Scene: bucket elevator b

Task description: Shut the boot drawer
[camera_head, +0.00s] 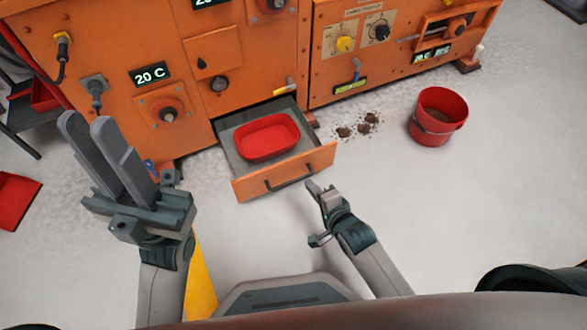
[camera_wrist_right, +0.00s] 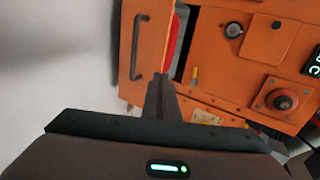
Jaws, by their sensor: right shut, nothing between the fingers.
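The boot drawer (camera_head: 318,161) stands pulled out from the bottom of the orange machine, with a red tray (camera_head: 268,154) inside it. Its orange front has a dark bar handle (camera_head: 288,180). My right gripper (camera_head: 312,186) is shut and empty, just in front of the drawer front near the right end of the handle. In the right wrist view, the shut fingers (camera_wrist_right: 161,84) point toward the drawer front (camera_wrist_right: 152,48) beside its handle (camera_wrist_right: 137,46); I cannot tell whether they touch. My left gripper (camera_head: 88,120) is open and empty, raised at the left, away from the drawer.
The orange machine (camera_head: 187,60) fills the back, with knobs and levers. A red bucket (camera_head: 437,116) stands on the floor at the right, with brown spilled clumps (camera_head: 366,124) left of it. A red object (camera_head: 15,199) lies at far left. The floor before the drawer is clear.

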